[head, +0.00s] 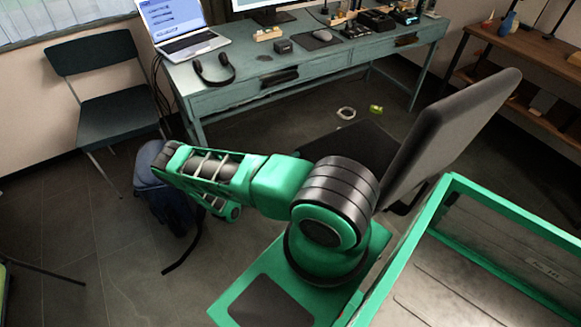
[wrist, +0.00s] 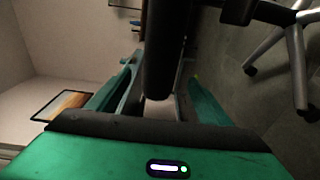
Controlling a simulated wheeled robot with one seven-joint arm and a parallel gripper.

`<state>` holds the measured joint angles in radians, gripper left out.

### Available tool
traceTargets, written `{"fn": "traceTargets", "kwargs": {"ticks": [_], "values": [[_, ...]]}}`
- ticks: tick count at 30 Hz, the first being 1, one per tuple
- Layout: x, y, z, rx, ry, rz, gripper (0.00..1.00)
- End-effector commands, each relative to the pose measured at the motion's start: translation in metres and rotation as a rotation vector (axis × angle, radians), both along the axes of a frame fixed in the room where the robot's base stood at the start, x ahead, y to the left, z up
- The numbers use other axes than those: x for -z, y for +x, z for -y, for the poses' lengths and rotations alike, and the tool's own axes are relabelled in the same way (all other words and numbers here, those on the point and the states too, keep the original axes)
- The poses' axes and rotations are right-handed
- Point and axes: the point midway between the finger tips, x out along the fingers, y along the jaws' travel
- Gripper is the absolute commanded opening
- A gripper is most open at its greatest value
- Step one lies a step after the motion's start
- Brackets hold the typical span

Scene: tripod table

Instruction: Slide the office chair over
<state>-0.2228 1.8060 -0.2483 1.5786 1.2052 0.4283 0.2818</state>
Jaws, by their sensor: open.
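The office chair (head: 455,120) stands right of centre in the head view. It has a tall dark backrest tilted to the right and a dark seat (head: 352,148) facing the desk. My arm's shoulder covers part of it. In the wrist view, my gripper (wrist: 160,66) is open, with a green finger on each side of a dark padded edge that looks like the chair's backrest (wrist: 158,45). I cannot tell whether the fingers touch it. The chair's silver legs and casters (wrist: 292,50) show at the right there. My gripper cannot be made out in the head view.
A teal desk (head: 235,98) with a laptop (head: 180,28) stands behind the chair. A shelf (head: 515,48) is at right. A blue backpack (head: 165,205) lies on the floor near a dark side chair (head: 118,120). Small items (head: 346,113) lie under the desk.

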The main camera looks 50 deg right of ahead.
Motion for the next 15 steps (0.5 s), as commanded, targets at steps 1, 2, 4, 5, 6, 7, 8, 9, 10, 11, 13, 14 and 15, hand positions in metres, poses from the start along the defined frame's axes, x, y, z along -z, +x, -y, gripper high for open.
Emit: {"fn": "traceTargets", "kwargs": {"ticks": [1,2,4,5,6,7,8,9,10,11,13,14,15], "values": [[0.000,-0.002,0.006,0.003,-0.001,-0.001,0.73],[0.000,-0.003,0.009,0.004,-0.001,-0.001,0.73],[0.000,-0.005,0.019,0.003,0.000,-0.001,0.73],[0.000,-0.007,0.024,0.004,-0.001,-0.001,0.73],[0.000,-0.008,0.030,0.005,-0.001,-0.001,0.73],[0.000,-0.009,0.035,0.004,-0.001,-0.001,0.73],[0.000,-0.011,0.040,0.004,-0.001,-0.001,0.73],[0.000,-0.012,0.047,0.005,-0.001,-0.001,0.73],[0.000,-0.013,0.052,0.004,-0.001,-0.001,0.73],[0.000,-0.014,0.057,0.003,0.000,-0.001,0.73],[0.000,-0.017,0.067,0.004,-0.001,-0.001,0.73],[0.000,-0.017,0.072,0.003,-0.001,-0.001,0.73],[0.000,-0.019,0.077,0.003,-0.001,-0.001,0.73]]}}
